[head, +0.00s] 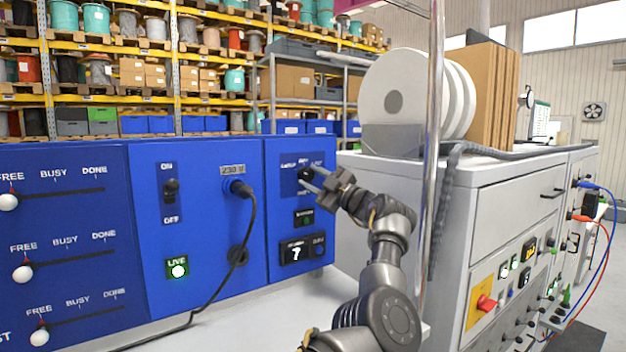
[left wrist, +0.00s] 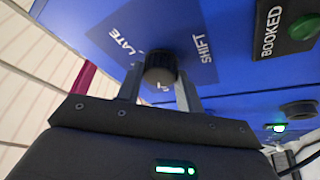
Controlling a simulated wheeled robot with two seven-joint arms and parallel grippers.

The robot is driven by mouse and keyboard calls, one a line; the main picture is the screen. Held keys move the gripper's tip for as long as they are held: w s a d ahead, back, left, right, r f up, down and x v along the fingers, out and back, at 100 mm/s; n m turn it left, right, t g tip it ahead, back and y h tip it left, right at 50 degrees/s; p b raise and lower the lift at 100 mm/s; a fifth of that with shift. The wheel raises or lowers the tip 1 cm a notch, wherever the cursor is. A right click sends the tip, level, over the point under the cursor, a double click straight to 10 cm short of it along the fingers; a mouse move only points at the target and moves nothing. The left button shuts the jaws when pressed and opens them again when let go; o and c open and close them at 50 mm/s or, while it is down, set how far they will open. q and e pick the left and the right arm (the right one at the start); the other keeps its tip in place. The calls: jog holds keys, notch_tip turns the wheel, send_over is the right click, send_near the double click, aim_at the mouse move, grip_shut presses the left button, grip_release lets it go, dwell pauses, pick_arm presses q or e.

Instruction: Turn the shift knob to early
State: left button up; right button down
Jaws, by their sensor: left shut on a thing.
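The shift knob (left wrist: 160,68) is a round black knob on a dark plate of the blue panel, with the words SHIFT and LATE beside it in the left wrist view. My left gripper (left wrist: 159,90) has one finger on each side of the knob and is shut on it. In the head view my left gripper (head: 309,180) reaches the plate at the upper part of the right blue panel (head: 278,205) and covers most of the knob. A small white mark shows at the knob's lower edge; I cannot tell its setting. My right gripper is not in view.
A black cable (head: 247,215) hangs from the 230 V socket. A metal post (head: 433,150) and a grey cabinet (head: 490,215) with white reels (head: 405,95) stand right of my arm.

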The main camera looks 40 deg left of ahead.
pick_arm(q)
jog(key=o, duration=1)
jog(key=b+v, duration=0.3)
jog(key=v, duration=0.8)
jog(key=shift+w+b, duration=0.1)
jog(key=shift+b, duration=0.25)
